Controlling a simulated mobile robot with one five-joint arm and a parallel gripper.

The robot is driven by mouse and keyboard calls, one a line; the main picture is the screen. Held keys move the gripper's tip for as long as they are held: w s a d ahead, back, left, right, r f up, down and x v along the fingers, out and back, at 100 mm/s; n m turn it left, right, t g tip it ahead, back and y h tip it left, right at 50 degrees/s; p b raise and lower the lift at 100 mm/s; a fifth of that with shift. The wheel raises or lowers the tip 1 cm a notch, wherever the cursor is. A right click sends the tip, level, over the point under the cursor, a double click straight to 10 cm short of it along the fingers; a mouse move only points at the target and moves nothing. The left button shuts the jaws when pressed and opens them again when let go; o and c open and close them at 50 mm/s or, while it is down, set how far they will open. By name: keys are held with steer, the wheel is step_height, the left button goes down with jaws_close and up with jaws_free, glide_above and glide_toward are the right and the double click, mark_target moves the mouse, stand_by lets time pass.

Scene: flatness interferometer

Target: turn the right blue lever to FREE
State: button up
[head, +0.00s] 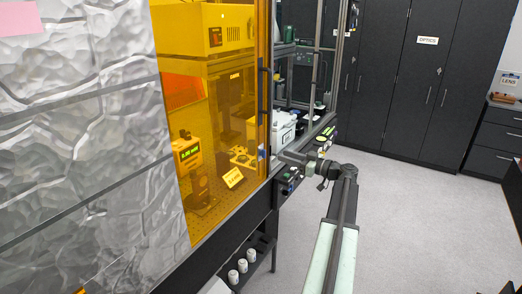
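A small blue part (262,152), possibly the right blue lever, shows at the right edge of the amber panel, below a black handle. It is too small to read its setting, and no FREE marking is legible. My gripper (284,157) is at the end of my arm, pointing left, close to the right of the blue part in the picture. I cannot tell whether they touch. The fingers are too small to tell open from shut.
The amber panel (222,110) encloses instruments, one with a green display (190,154). Crinkled silver sheeting (80,130) covers the left. Small dark fittings (289,184) sit on the bench front below my gripper. Dark cabinets (420,85) stand behind; the grey floor (420,220) at right is clear.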

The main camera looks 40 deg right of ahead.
mark_target(263, 153)
steer(key=x, duration=0.8)
steer(key=shift+a, duration=0.15)
steer(key=shift+c, duration=0.3)
